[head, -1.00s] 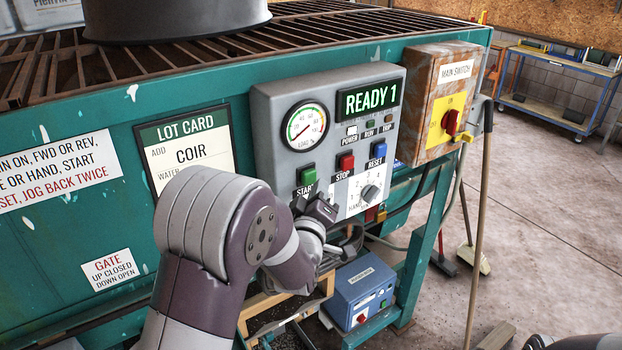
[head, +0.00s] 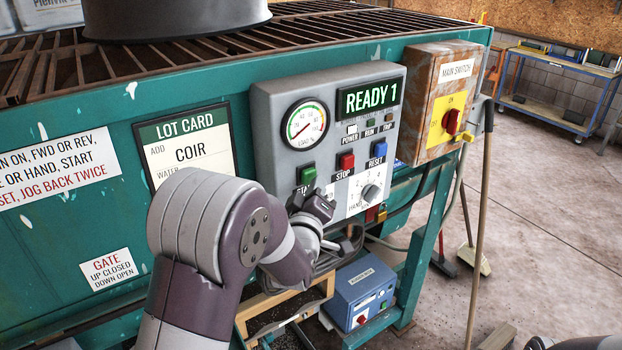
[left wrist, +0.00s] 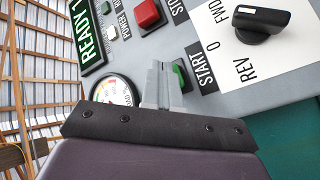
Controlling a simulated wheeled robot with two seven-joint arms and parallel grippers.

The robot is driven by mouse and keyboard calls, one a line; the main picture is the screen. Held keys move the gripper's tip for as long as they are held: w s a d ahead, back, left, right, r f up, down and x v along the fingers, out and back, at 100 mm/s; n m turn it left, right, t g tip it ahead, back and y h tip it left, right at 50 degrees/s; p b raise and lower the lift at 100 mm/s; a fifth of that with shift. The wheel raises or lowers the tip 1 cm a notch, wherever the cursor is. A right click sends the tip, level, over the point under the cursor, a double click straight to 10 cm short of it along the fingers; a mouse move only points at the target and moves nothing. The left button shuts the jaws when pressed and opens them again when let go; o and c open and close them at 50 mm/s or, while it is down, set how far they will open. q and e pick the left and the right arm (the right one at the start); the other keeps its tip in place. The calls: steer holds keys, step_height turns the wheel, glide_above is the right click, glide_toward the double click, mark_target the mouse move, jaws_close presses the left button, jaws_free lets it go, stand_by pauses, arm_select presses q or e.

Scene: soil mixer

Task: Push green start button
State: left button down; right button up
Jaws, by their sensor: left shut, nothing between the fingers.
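The green START button (head: 308,175) is on the lower left of the grey control panel (head: 265,130). It also shows in the left wrist view (left wrist: 179,76), partly hidden by the fingers. My left gripper (head: 298,199) is shut and empty, its fingertips just below the button in the head view and covering part of the START label. In the left wrist view the closed fingers (left wrist: 162,78) point at the panel right beside the button. I cannot tell whether they touch the panel. The display (head: 369,99) reads READY 1. My right gripper is not in view.
The red STOP button (head: 346,161) and blue RESET button (head: 379,148) sit to the right of START. The load gauge (head: 305,124) is above. A rusty main switch box (head: 425,75) stands farther right.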

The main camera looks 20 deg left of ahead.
arm_select(q)
steer(key=shift+w+a+b, duration=0.3)
steer(key=shift+w+a, duration=0.05)
steer(key=shift+a, duration=0.05)
stand_by(0.7)
steer(key=shift+s+d, duration=0.1)
steer(key=shift+s+d+b, duration=0.4)
steer(key=shift+s+d, duration=0.1)
steer(key=shift+d, duration=0.1)
steer(key=s+d, duration=0.1)
steer(key=d, duration=0.1)
steer(key=s+d+b, duration=0.1)
steer(key=s+d, duration=0.1)
stand_by(0.5)
stand_by(0.6)
